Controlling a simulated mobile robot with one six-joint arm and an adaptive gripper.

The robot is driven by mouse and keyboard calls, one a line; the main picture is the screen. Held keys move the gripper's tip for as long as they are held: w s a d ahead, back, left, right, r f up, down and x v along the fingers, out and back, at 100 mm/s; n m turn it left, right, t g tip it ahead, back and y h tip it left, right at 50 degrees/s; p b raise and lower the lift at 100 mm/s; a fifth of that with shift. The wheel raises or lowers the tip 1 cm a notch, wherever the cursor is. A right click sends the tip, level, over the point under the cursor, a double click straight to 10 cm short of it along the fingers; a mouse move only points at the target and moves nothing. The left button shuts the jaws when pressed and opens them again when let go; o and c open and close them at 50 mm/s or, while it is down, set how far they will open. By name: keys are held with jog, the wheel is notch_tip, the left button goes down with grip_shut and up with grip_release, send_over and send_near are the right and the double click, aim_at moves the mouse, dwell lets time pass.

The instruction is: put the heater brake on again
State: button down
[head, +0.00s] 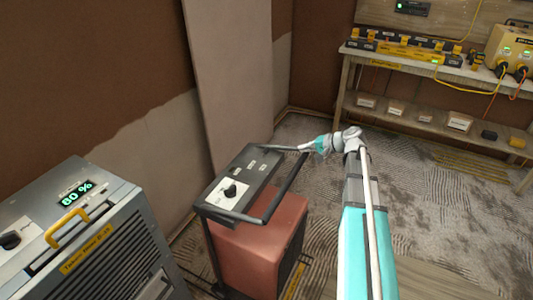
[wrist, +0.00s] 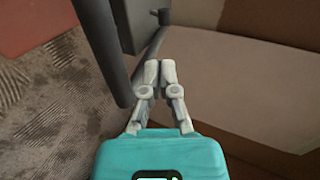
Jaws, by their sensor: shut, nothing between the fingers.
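The heater (head: 258,245) is a salmon-red box on a dark frame, with a dark top panel (head: 262,165) carrying a black knob (head: 231,190) on a white plate. A dark tubular bar (head: 287,188) runs along its right side. No brake can be made out; the heater's foot is partly out of the picture. My gripper (head: 277,148) is at the far right corner of the top panel. In the wrist view my gripper's fingers (wrist: 160,70) are together and empty, close beside a dark bar (wrist: 104,45); I cannot tell whether they touch it.
A grey machine (head: 115,245) with an "80 %" display and yellow handle stands at the left. A board (head: 228,80) leans on the half-plastered wall behind the heater. A workbench (head: 400,62) with chargers stands at the back right. Carpet (head: 420,200) is open to the right.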

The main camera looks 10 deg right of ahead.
aim_at(269, 150)
jog(key=shift+w+d+r, duration=0.15)
jog(key=shift+w+d, duration=0.2)
jog(key=shift+d, duration=0.1)
jog(key=shift+w+a, duration=0.1)
jog(key=shift+a, duration=0.1)
jog(key=b+x, duration=0.5)
jog(key=x, duration=0.7)
jog(key=shift+w, duration=0.1)
jog(key=shift+b+x, duration=0.6)
jog(key=shift+x, duration=0.4)
